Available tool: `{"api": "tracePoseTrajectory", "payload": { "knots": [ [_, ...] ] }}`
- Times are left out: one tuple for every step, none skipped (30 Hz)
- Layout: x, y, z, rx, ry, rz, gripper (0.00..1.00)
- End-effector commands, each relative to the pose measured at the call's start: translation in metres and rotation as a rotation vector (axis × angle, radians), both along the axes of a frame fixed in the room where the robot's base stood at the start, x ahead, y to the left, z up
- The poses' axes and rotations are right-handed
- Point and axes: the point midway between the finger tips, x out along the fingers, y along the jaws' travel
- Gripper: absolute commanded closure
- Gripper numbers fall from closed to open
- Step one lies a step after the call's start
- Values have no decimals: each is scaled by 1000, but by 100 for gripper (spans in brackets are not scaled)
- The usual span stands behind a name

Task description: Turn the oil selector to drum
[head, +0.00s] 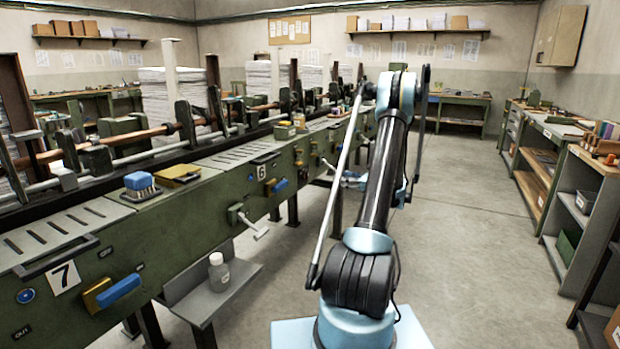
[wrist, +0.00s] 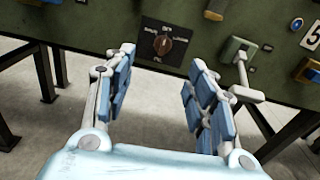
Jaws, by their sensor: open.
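The oil selector (wrist: 163,44) is a small brown-orange knob on a dark square plate with pale lettering around it. It sits on the green machine front (wrist: 100,22) at the top middle of the wrist view. The lettering is too small to read surely, and I cannot tell which mark the knob points to. My gripper (wrist: 161,60) is open and empty, its blue-padded fingers apart to either side below the selector, not touching it.
A pale lever (wrist: 243,72) juts from the front right of the selector, close to the right finger. A "5" plate (wrist: 312,36) and blue button (wrist: 297,23) lie further right. Dark legs (wrist: 42,75) stand under the machine. The grey aisle floor (head: 475,200) is clear.

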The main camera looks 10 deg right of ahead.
Motion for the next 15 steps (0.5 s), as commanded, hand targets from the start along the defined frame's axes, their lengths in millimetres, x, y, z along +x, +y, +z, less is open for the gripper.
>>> {"api": "tracePoseTrajectory", "payload": {
  "knots": [
    [1, -5, -4, 18, 3, -5, 49],
    [2, -7, -6, 28, 5, -6, 49],
    [2, -9, -7, 37, 8, -8, 49],
    [2, -10, -8, 43, 8, -9, 49],
    [3, -11, -8, 47, 9, -10, 49],
    [3, -10, -9, 51, 10, -10, 49],
    [4, -10, -9, 53, 10, -10, 49],
    [5, -8, -9, 53, 10, -10, 49],
    [7, -5, -9, 53, 10, -10, 49],
    [9, -3, -9, 53, 10, -9, 49],
    [11, 0, -9, 53, 10, -9, 49],
    [14, 5, -9, 53, 10, -8, 49],
    [17, 8, -9, 52, 11, -8, 49],
    [20, 13, -9, 52, 11, -8, 49],
    [24, 19, -9, 52, 11, -8, 49]
  ]
}}
